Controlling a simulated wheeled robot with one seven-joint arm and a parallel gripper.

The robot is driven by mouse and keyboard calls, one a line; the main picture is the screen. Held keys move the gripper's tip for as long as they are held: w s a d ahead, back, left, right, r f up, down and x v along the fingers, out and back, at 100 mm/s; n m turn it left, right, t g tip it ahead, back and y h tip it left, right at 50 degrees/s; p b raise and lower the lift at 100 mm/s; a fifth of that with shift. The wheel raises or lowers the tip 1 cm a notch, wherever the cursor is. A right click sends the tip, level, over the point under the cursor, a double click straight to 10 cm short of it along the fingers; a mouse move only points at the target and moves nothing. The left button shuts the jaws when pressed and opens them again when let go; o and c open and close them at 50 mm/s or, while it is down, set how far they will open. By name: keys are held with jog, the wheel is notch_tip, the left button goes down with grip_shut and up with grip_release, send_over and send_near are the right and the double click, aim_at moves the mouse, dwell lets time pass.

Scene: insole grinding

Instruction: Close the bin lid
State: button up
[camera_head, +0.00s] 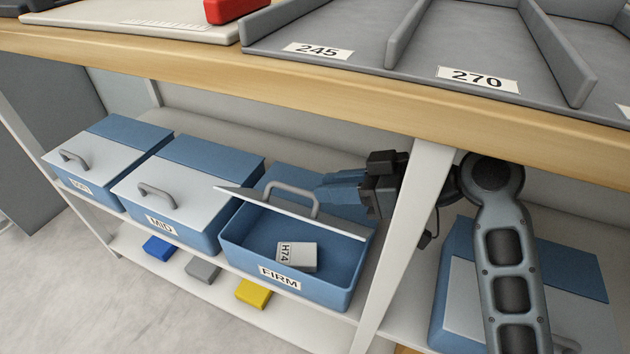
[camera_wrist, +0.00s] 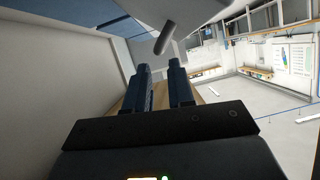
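The FIRM bin (camera_head: 345,294) is a blue bin on the shelf under the bench. Its pale lid (camera_head: 345,228) is partly raised, seen nearly edge-on, with the bin's front open. A grey arched handle (camera_head: 290,187) stands on the lid and also shows in the wrist view (camera_wrist: 164,38). A grey block marked H74 (camera_head: 300,257) lies inside. My gripper (camera_head: 322,192) is behind and right of the handle, its fingertips close to it; I cannot tell if they touch. In the wrist view my gripper (camera_wrist: 159,68) has its two fingers apart with nothing between them.
The MID bin (camera_head: 185,230) and another bin (camera_head: 95,193) stand to the left with lids down. A white post (camera_head: 405,225) stands close by my arm. The bench edge (camera_head: 300,90) runs above. Blue, grey and yellow blocks (camera_head: 253,293) lie on the lower shelf.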

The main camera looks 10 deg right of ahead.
jog(key=shift+v, duration=1.2)
jog(key=shift+w+d+r+p, duration=0.1)
jog(key=shift+w+d+p, duration=0.1)
jog(key=shift+p, duration=0.3)
jog(key=shift+c, duration=1.4)
jog(key=w+d+p, duration=0.1)
jog(key=p, duration=0.1)
jog(key=w+d+m+g+p, duration=0.1)
jog(key=p, duration=0.1)
jog(key=w+d+m+g+p, duration=0.1)
jog(key=p, duration=0.1)
jog(key=shift+d+r, duration=0.4)
grip_shut()
jog(key=w+d+r+m+g+y+p, duration=0.25)
jog(key=d+g+p, duration=0.2)
jog(key=p, duration=0.25)
jog(key=shift+m+t, duration=0.35)
jog(key=shift+m, duration=0.2)
jog(key=shift+s+a+f, duration=0.4)
jog(key=shift+a+f, duration=0.55)
jog(key=shift+a, duration=0.75)
jog(key=shift+s+a+f, duration=0.4)
jog(key=shift+a+f, duration=0.6)
jog(key=shift+a, duration=0.75)
jog(key=shift+s+a+f, duration=0.4)
jog(key=shift+a+f, duration=0.55)
jog(key=shift+a, duration=0.75)
